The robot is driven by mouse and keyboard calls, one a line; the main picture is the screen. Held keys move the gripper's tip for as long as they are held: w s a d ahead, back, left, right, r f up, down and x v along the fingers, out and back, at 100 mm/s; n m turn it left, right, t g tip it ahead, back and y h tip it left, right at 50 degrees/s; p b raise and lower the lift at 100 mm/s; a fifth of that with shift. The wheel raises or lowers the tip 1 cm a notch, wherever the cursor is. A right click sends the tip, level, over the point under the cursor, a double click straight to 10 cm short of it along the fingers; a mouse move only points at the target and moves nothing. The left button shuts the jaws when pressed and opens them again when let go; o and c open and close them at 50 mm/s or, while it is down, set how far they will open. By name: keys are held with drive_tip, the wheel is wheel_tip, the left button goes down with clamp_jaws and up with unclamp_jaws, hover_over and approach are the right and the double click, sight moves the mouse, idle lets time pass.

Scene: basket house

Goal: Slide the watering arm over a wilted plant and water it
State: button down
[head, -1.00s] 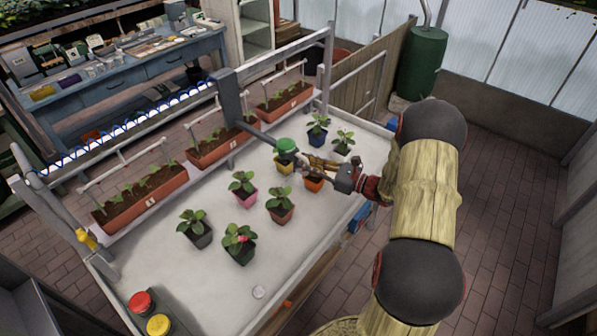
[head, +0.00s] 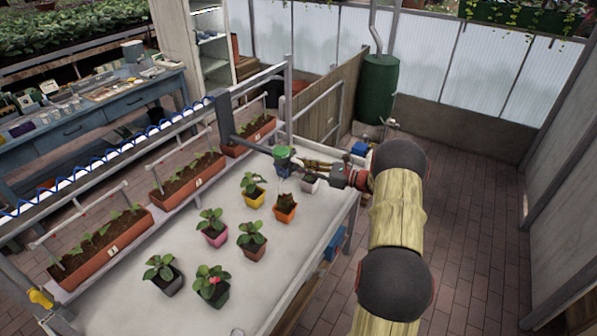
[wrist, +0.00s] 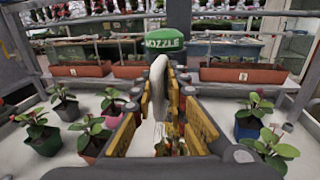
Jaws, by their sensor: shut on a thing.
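The watering arm (head: 243,139) reaches from its grey upright over the white table (head: 185,312). Its green nozzle head (head: 282,152) also shows in the wrist view (wrist: 178,43). My gripper (head: 318,165) is shut on the pale handle (wrist: 159,90) of the watering arm, above the pots. An orange pot (head: 285,215) holds a small, dark, drooping plant (head: 286,200), which looks wilted. Leaves show low between my fingers in the wrist view. In the head view the nozzle overlaps a blue pot; whether it is straight above any plant is unclear.
A yellow pot (head: 253,199) and a white pot (head: 310,183) flank the orange one. Leafy plants in pink (head: 215,238), terracotta (head: 253,252) and dark pots stand nearer. Long planters (head: 186,179) line the rail side. A green barrel (head: 380,88) stands beyond the table.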

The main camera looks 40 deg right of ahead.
drive_tip(key=c, duration=1.9)
unclamp_jaws()
drive_tip(key=v, duration=1.2)
drive_tip(key=shift+f, duration=0.1)
